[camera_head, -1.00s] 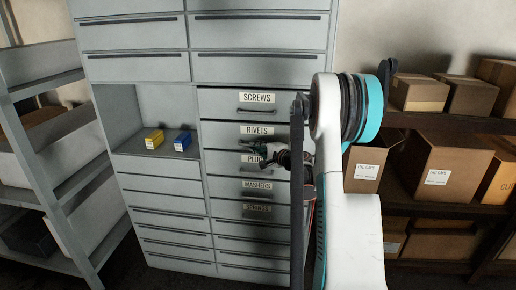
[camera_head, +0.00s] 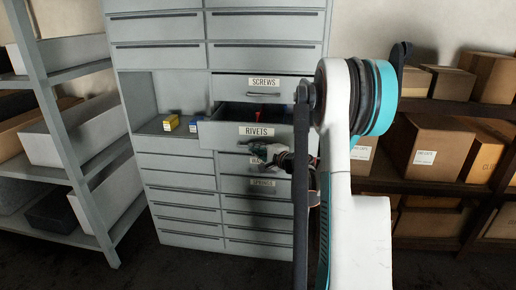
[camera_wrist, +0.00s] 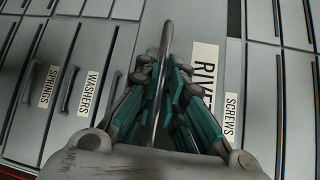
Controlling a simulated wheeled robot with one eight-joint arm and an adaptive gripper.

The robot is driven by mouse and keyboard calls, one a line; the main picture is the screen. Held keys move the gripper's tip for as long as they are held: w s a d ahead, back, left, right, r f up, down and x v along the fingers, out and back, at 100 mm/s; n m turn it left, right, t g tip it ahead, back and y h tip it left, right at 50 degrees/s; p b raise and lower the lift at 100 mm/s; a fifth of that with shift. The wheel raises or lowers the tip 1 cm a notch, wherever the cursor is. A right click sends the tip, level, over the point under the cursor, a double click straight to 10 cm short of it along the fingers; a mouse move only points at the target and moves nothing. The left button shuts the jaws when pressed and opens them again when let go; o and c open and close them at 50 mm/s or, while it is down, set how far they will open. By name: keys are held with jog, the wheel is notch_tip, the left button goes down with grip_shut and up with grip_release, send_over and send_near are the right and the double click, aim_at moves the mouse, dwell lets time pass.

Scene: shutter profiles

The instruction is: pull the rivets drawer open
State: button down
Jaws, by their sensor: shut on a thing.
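The rivets drawer (camera_head: 222,136), with its white RIVETS label, stands pulled out from the grey cabinet below the SCREWS drawer (camera_head: 235,84). Its dark interior shows from above. My gripper (camera_head: 262,151) is at the drawer front, just below the label. In the wrist view my gripper (camera_wrist: 163,82) is shut on the drawer's long bar handle (camera_wrist: 167,38), with the fingers on both sides of it. The RIVETS label (camera_wrist: 204,68) is partly hidden by a finger. My arm hides the right end of the drawer in the head view.
An open niche left of the drawer holds a yellow box (camera_head: 171,122) and a blue box (camera_head: 195,125). The WASHERS drawer (camera_wrist: 90,93) and SPRINGS drawer (camera_wrist: 48,86) are below. Grey shelving (camera_head: 62,130) stands left, and a shelf of cardboard boxes (camera_head: 430,150) stands right.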

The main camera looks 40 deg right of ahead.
jog(key=s+a, duration=0.4)
jog(key=a, duration=0.1)
jog(key=shift+s+a, duration=0.3)
jog(key=shift+s, duration=0.1)
jog(key=c, duration=1.7)
grip_release()
jog(key=s, duration=0.4)
jog(key=s+r, duration=0.1)
jog(key=s, duration=0.7)
jog(key=shift+a+r, duration=0.3)
jog(key=shift+a, duration=0.05)
jog(key=shift+w, duration=0.1)
